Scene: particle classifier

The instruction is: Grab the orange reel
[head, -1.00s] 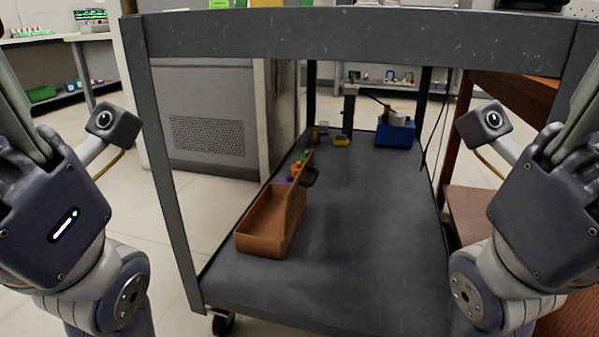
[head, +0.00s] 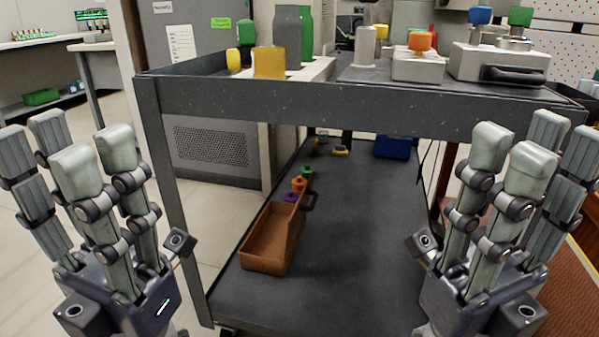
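The orange reel (head: 299,184) appears as a small orange round piece on the cart's lower shelf. It sits between a green piece (head: 306,171) and a purple piece (head: 290,197), at the far end of a brown open bin (head: 268,262). The bin's wall partly hides these pieces. My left gripper (head: 88,158) is at the left, fingers pointing up, spread and empty. My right gripper (head: 522,152) is at the right, also with fingers up, spread and empty. Both are well apart from the reel.
The cart's upper tray rim (head: 350,103) spans above the lower shelf. The upper tray holds an orange-topped box (head: 420,62), a yellow block (head: 269,62) and bottles. A blue box (head: 392,147) stands far back on the lower shelf. The shelf right of the bin is clear.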

